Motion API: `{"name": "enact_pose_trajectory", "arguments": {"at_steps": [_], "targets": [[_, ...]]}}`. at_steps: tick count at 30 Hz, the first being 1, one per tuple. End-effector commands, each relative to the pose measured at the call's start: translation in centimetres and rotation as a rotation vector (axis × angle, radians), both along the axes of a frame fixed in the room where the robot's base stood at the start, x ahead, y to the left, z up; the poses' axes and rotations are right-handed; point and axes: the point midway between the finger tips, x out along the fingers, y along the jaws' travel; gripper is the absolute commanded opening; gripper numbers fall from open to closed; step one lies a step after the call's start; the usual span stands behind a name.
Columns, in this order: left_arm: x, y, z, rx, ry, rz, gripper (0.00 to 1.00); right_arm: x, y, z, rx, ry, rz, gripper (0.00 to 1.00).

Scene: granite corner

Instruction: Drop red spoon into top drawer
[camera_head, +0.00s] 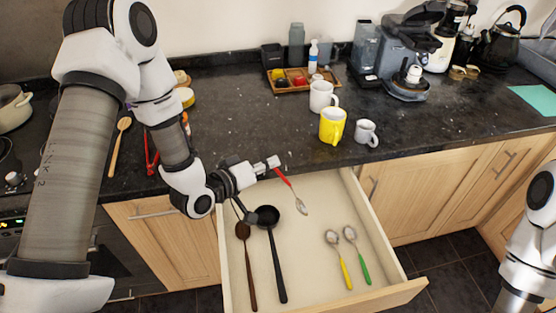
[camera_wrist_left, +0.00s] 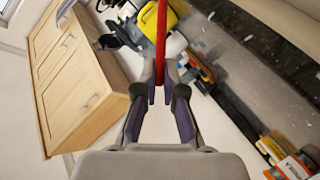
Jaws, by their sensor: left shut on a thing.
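The red spoon (camera_head: 284,179) has a red handle and a metal bowl that points down and to the right. My left gripper (camera_head: 271,164) is shut on the red handle and holds the spoon above the open drawer. In the left wrist view the red handle of the spoon (camera_wrist_left: 161,45) stands between the two fingers of the gripper (camera_wrist_left: 160,88). The top drawer (camera_head: 312,262) is pulled out below the counter. My right gripper is out of view; only part of my right arm shows at the right edge.
In the drawer lie a brown wooden spoon (camera_head: 246,262), a black ladle (camera_head: 273,250), a yellow-handled spoon (camera_head: 339,258) and a green-handled spoon (camera_head: 358,252). A yellow mug (camera_head: 331,127) and white mugs stand on the dark counter (camera_head: 235,135) behind. The drawer's middle is clear.

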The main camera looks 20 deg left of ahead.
Motion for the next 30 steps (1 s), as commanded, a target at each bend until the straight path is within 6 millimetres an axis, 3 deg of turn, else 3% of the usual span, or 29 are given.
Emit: {"name": "enact_pose_trajectory", "arguments": {"at_steps": [5,16,26,27,28,30], "targets": [[-0.4,0.1,-0.2,0.001,0.002,-0.049,0.0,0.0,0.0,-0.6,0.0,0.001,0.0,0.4],[-0.4,0.0,-5.2,0.0,0.003,-0.046,0.0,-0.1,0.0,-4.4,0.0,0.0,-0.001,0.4],[-0.4,0.0,-5.5,0.0,0.003,-0.045,0.0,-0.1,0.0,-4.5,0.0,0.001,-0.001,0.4],[-0.4,0.0,-5.5,0.0,0.003,-0.045,0.22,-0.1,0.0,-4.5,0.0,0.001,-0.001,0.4],[-0.4,0.0,-5.5,0.0,0.003,-0.045,0.33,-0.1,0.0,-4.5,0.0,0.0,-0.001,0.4],[-0.4,0.0,-5.5,0.0,0.003,-0.045,0.37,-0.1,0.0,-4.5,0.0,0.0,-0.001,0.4]]}}
